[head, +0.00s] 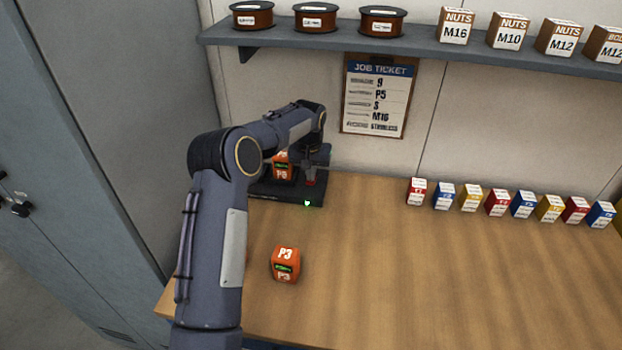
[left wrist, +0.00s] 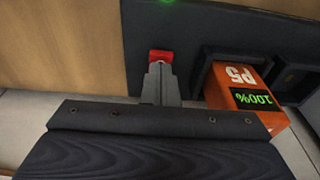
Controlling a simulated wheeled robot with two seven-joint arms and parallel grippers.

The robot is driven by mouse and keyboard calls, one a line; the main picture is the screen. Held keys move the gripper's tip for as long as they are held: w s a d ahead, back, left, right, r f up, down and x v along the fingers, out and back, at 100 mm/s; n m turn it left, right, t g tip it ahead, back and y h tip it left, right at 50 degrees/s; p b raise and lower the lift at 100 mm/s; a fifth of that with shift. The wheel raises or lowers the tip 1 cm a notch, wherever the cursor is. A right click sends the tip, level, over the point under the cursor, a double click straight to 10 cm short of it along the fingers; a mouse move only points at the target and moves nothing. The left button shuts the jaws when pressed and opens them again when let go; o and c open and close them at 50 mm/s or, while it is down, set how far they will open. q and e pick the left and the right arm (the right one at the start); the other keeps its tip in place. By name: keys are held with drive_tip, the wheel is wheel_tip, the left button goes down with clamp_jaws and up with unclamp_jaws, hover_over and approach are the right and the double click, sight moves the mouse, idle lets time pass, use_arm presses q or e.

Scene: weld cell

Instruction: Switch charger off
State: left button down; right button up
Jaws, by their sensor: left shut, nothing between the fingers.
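The charger (head: 318,192) is a dark box at the back left of the bench, and its dark top also shows in the left wrist view (left wrist: 140,30). A green light (head: 307,203) glows on its front. A red switch (head: 310,183) is on its top; in the left wrist view the switch (left wrist: 161,55) is right at my fingertips. My left gripper (head: 309,168) is shut and empty, its fingertips at the switch; I cannot tell whether they touch. My right gripper is not in view.
An orange P5 battery (head: 283,170) sits in the charger beside my gripper; its display reads 100% in the left wrist view (left wrist: 240,92). An orange P3 battery (head: 285,265) stands on the bench (head: 400,290). Several small boxes stand at the back right. A shelf hangs above.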

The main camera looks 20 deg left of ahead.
use_arm(q)
drive_tip(key=shift+f, duration=0.25)
drive_tip(key=shift+r+p, duration=2.55)
drive_tip(key=shift+r, duration=0.95)
